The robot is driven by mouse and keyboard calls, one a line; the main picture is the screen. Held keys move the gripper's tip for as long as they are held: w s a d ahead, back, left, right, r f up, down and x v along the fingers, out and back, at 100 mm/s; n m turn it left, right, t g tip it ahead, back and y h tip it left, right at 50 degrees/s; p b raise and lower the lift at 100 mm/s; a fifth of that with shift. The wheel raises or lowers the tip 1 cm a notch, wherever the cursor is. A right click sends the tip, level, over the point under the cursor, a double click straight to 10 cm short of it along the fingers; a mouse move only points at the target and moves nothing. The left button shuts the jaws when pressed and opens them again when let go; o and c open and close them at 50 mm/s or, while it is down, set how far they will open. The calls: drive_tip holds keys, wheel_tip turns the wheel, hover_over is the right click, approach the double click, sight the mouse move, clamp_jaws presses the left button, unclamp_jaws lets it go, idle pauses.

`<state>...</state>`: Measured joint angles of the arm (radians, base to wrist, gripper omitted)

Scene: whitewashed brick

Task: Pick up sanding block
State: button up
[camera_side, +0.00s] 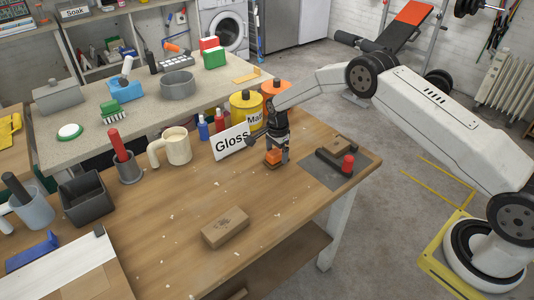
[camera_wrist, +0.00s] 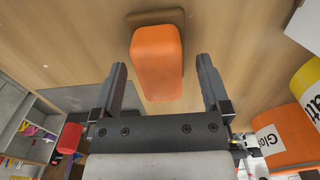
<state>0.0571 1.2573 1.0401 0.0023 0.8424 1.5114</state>
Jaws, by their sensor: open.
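The sanding block appears to be the orange block (camera_side: 273,156) with a brown base, lying on the wooden workbench near the white Gloss sign. In the wrist view the orange block (camera_wrist: 157,60) stands between my two fingers, with its brown base (camera_wrist: 150,17) showing at the top. My gripper (camera_side: 280,158) points down at the block and is open. In the wrist view my gripper (camera_wrist: 161,64) shows a gap between each finger and the block. Part of the block is hidden by a finger in the side view.
The Gloss sign (camera_side: 231,142) and yellow tin (camera_side: 246,108) stand close to my gripper. A grey mat (camera_side: 318,174) with a red-knobbed tool (camera_side: 347,164) lies to the right. A brown block (camera_side: 225,228) lies at the front. The bench middle is mostly clear.

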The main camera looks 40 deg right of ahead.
sight(277, 151)
clamp_jaws()
drive_tip(key=shift+r, duration=0.2)
idle(0.3)
drive_tip(key=shift+r, duration=1.5)
drive_tip(key=s+r, duration=0.9)
drive_tip(key=s, duration=0.5)
drive_tip(key=shift+a+r, duration=0.3)
